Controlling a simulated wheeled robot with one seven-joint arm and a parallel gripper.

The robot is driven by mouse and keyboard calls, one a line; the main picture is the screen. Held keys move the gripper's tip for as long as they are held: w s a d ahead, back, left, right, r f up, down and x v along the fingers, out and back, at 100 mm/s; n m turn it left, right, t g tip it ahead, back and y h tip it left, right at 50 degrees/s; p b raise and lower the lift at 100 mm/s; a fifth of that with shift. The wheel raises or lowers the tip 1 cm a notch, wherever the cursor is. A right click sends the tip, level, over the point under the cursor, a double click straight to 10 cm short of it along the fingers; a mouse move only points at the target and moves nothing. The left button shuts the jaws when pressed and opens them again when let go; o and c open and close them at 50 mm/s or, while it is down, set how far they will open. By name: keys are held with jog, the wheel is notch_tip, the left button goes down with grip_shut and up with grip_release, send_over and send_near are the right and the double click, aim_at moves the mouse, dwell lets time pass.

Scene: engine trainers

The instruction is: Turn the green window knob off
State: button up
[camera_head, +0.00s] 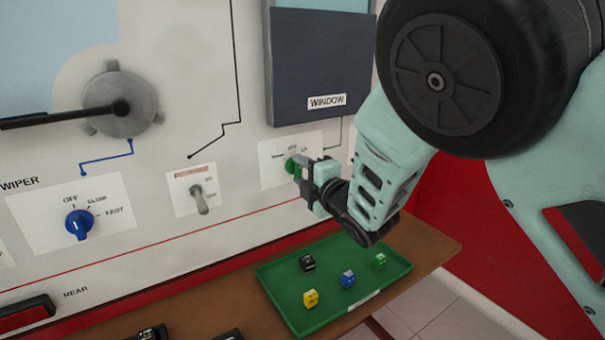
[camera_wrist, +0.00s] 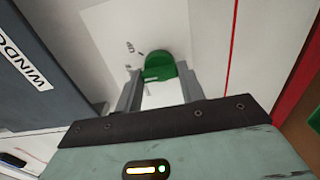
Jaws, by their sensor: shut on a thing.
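The green window knob (camera_head: 291,165) sits on a white label plate on the panel, below the grey WINDOW box. In the wrist view the green knob (camera_wrist: 159,67) shows between the fingertips, and its round base shows behind its raised grip. My gripper (camera_wrist: 161,85) is at the knob with one finger on each side, shut on the grip. In the head view my gripper (camera_head: 302,170) reaches in from the right and hides part of the knob and its label. I cannot read the knob's setting clearly.
A blue wiper knob (camera_head: 79,224) and a toggle switch (camera_head: 200,198) are on the panel to the left. A green tray (camera_head: 285,308) with several small coloured blocks lies on the brown shelf (camera_head: 434,251) below my gripper. The WINDOW box (camera_head: 320,60) juts out above.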

jog(key=shift+a, duration=0.1)
jog(key=o, duration=1)
jog(key=shift+s, duration=0.15)
jog(key=b+v, duration=0.9)
jog(key=v, duration=0.8)
jog(key=shift+f, duration=0.1)
jog(key=shift+b, duration=0.3)
